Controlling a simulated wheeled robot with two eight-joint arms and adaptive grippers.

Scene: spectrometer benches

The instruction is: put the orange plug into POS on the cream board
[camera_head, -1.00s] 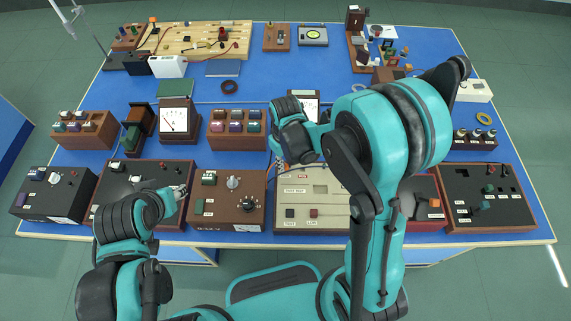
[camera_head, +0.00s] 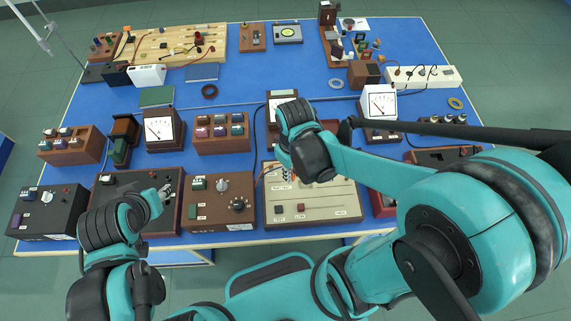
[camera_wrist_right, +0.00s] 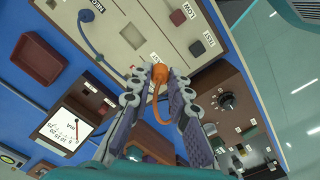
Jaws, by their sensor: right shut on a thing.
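The cream board (camera_head: 335,196) lies at the front middle of the blue table, partly hidden behind my right arm. It also fills the top of the right wrist view (camera_wrist_right: 145,32). My right gripper (camera_head: 284,170) is over the board's left part. In the right wrist view it is shut on the orange plug (camera_wrist_right: 160,72), gripped between the fingertips, with an orange cord curving back. The POS socket cannot be made out; whether the plug touches the board is unclear. A blue plug (camera_wrist_right: 86,15) stands by the NEG label. My left gripper (camera_head: 166,190) is over the black box; its jaws are too small to read.
A brown box with knobs (camera_head: 218,212) adjoins the board's left side. The black box (camera_head: 135,190) is further left. Meters and boxes stand behind, including an empty red-brown tray (camera_wrist_right: 52,60).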

